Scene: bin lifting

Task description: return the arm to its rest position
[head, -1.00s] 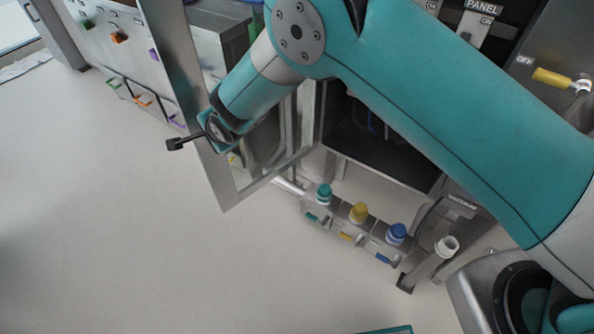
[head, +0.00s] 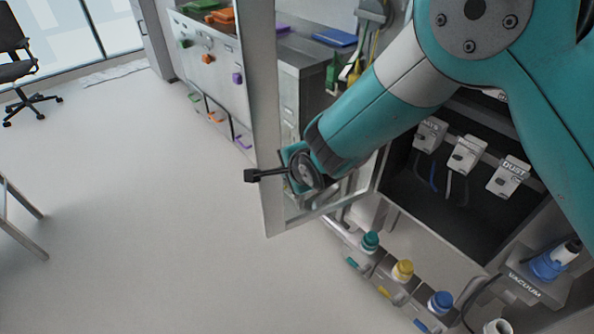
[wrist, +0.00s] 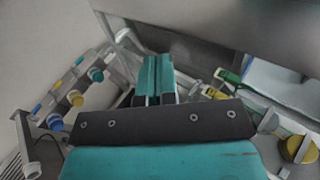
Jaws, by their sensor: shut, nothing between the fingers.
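My gripper shows in the wrist view (wrist: 154,80) with its two teal fingers side by side and closed together, with nothing between them. In the head view my teal arm reaches from the upper right down to the left. Its wrist overlaps the open metal door (head: 262,120) in the picture, and I cannot tell how close it is to the door. The fingers are mostly hidden in the head view by the wrist.
An open cabinet (head: 440,215) with labelled units stands to the right of the door. Teal (head: 370,241), yellow (head: 402,270) and blue (head: 440,301) capped bottles stand in a low rack. A drawer unit (head: 213,75) is behind the door.

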